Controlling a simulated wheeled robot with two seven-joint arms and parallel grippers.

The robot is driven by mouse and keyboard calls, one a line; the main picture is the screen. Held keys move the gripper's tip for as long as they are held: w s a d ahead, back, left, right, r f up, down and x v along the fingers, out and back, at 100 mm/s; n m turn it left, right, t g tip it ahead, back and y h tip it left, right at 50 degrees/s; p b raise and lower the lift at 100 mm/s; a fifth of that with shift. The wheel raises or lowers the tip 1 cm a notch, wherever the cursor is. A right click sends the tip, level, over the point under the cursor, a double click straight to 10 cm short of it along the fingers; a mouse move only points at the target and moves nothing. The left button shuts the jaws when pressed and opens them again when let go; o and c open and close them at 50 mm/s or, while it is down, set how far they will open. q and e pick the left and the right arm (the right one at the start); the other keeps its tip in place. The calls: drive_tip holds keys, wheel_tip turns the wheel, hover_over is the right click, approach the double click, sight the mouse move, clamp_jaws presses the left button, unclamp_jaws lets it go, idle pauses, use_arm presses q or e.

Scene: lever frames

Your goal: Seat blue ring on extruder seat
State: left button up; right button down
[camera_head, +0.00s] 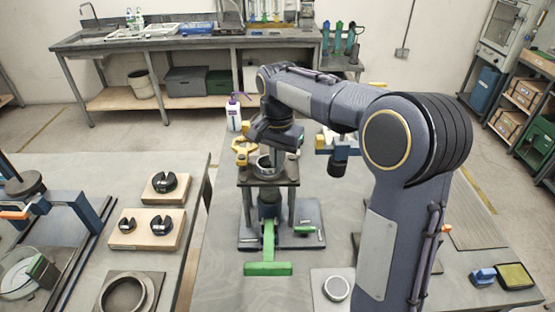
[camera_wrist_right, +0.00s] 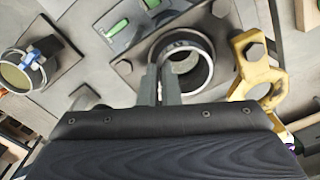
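The extruder seat seems to be the raised dark plate (camera_head: 246,179) on a stand in the middle of the bench. A dark round ring with a silvery rim (camera_wrist_right: 209,62) sits at this plate; I cannot tell its colour as clearly blue. My right gripper (camera_head: 283,150) is over the plate, pointing down. In the right wrist view its two narrow fingers (camera_wrist_right: 160,72) are close together at the ring's near wall, with a slim gap between them. Whether they touch or grip the wall I cannot tell. My left gripper is not in view.
A yellow clamp (camera_wrist_right: 271,72) stands beside the ring. A green lever (camera_head: 268,268) sticks out toward me. A side table holds wooden blocks (camera_head: 146,229) with dark rings. My right arm hides part of the bench.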

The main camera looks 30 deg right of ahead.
drive_tip(key=shift+f, duration=0.45)
drive_tip(key=c, duration=1.6)
unclamp_jaws()
drive_tip(key=shift+o, duration=0.2)
wheel_tip(320, 180, up, 8)
drive_tip(key=shift+f, duration=0.1)
drive_tip(key=s+a+f+n+t+y, duration=0.1)
drive_tip(key=s+a+f+n+t, duration=0.1)
drive_tip(key=s, duration=0.6)
drive_tip(key=s+a+f+n+t+y, duration=0.1)
drive_tip(key=s+f+n, duration=0.3)
drive_tip(key=s, duration=0.5)
drive_tip(key=s+a+f+n+t+y, duration=0.1)
drive_tip(key=s+a+f+n+t, duration=0.1)
drive_tip(key=s, duration=0.6)
wheel_tip(320, 180, down, 2)
drive_tip(key=shift+s+a+f+n+t+y, duration=0.1)
drive_tip(key=shift+s+a+n+t+y, duration=0.3)
drive_tip(key=shift+n, duration=0.2)
